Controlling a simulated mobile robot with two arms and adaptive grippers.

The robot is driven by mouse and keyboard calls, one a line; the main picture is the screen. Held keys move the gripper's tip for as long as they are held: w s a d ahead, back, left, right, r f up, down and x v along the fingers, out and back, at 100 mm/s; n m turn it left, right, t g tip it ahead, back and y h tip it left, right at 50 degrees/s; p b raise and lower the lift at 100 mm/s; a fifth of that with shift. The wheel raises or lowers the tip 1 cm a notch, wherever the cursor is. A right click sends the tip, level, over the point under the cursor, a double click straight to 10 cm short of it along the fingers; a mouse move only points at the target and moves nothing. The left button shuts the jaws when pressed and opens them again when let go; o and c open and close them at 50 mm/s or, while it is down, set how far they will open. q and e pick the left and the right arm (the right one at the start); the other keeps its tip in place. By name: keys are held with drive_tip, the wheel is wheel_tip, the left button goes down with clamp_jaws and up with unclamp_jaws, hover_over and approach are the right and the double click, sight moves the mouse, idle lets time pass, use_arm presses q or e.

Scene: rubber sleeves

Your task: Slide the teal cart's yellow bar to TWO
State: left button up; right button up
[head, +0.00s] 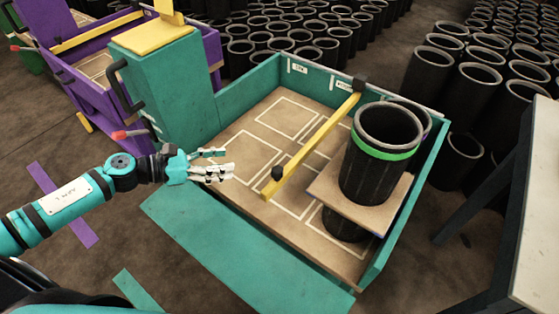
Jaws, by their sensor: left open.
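The teal cart (247,229) stands open in front of me, its front flap folded down. Its yellow bar (318,141) lies across the bed from the back wall to the front side, with a dark fitting at each end. Small white labels (299,68) are on the back wall, too small to read surely; the bar's far end is to the right of the leftmost one. My left gripper (228,162) is open and empty over the bed's left front edge, left of the bar's near end and apart from it. My right gripper is not in view.
A black sleeve with a green band (375,170) stands on a tan board (329,187) right of the bar, above another sleeve. A purple cart (115,40) is at the back left. Many sleeves stand behind; a table (538,220) is at right. The bed left of the bar is clear.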

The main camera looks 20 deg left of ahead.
use_arm(q)
wheel_tip(320, 180, up, 2)
drive_tip(key=s+a+r+m+g, duration=0.1)
drive_tip(key=s+m+g, duration=0.1)
drive_tip(key=m+g, duration=0.1)
drive_tip(key=h, duration=0.1)
approach(276, 170)
drive_tip(key=w, duration=0.1)
drive_tip(key=shift+m+g, duration=0.3)
drive_tip(key=x, duration=0.9)
drive_tip(key=shift+d, duration=0.2)
drive_tip(key=shift+d+f, duration=0.15)
drive_tip(key=shift+d, duration=0.1)
drive_tip(key=shift+w, duration=0.1)
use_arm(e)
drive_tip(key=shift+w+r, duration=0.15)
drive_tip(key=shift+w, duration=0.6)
use_arm(q)
clamp_jaws()
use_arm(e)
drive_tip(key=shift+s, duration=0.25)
